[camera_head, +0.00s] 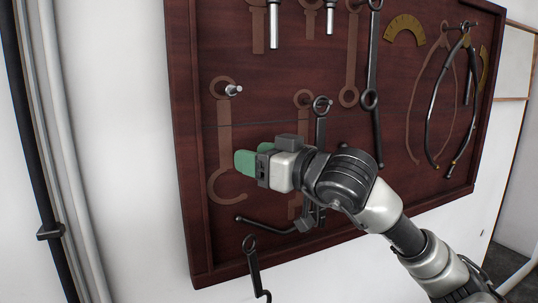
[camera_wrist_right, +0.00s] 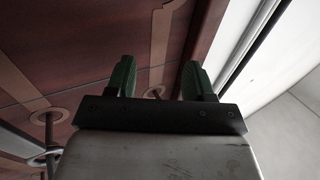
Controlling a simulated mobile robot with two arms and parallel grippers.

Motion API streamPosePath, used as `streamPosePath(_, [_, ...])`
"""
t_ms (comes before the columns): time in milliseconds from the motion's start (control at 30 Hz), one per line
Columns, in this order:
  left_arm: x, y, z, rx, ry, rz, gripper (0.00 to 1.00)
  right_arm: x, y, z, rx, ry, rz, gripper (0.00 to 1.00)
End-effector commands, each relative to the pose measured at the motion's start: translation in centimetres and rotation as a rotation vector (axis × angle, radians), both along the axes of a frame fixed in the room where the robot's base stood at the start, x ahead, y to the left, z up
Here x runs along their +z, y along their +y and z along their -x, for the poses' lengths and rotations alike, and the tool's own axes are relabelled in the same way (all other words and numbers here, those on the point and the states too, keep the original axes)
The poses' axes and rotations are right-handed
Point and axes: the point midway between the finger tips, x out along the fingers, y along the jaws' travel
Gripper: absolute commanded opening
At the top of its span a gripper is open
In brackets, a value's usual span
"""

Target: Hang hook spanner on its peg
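The board carries a brown painted outline (camera_head: 225,135) with a ring at the top and a large open hook at the bottom. Its bare metal peg (camera_head: 233,89) sticks out by the ring. My right gripper (camera_head: 245,161) is in front of this outline, below and slightly right of the peg. Its green fingers stand apart with nothing between them in the right wrist view (camera_wrist_right: 159,82). A dark tool (camera_head: 253,270) with a ring at its top and a small hooked end, possibly the hook spanner, is low by the board's bottom edge; its support is unclear. My left gripper is not in view.
The wooden tool board (camera_head: 270,250) has a raised frame. Right of my gripper, a ring-ended tool (camera_head: 321,128) hangs on a peg, partly behind my arm. A thin bent rod (camera_head: 265,225) shows below my gripper. Several tools hang farther right. Pipes (camera_head: 55,130) run at the left.

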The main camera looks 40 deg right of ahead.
Motion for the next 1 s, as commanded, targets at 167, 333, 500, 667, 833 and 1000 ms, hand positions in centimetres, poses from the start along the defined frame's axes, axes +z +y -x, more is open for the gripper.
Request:
streamPosePath(167, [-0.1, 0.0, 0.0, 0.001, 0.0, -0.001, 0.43, -0.2, 0.0, 0.1, 0.0, 0.003, 0.0, 0.53])
streamPosePath(333, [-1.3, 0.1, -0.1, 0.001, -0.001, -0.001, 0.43, -0.5, -0.8, 1.2, -0.009, 0.001, 0.001, 0.53])
streamPosePath(500, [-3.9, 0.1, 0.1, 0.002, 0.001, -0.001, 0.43, -1.0, -2.2, 3.8, -0.023, 0.0, 0.004, 0.53])
streamPosePath(667, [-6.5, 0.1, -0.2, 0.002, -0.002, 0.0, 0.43, -1.1, -3.4, 6.2, -0.033, 0.001, 0.001, 0.53])
streamPosePath(833, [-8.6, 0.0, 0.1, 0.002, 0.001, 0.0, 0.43, -0.8, -4.4, 8.3, -0.039, -0.001, -0.002, 0.53])
streamPosePath(1000, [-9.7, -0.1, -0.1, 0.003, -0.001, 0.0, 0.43, -0.5, -5.1, 9.6, -0.045, 0.0, -0.002, 0.53])
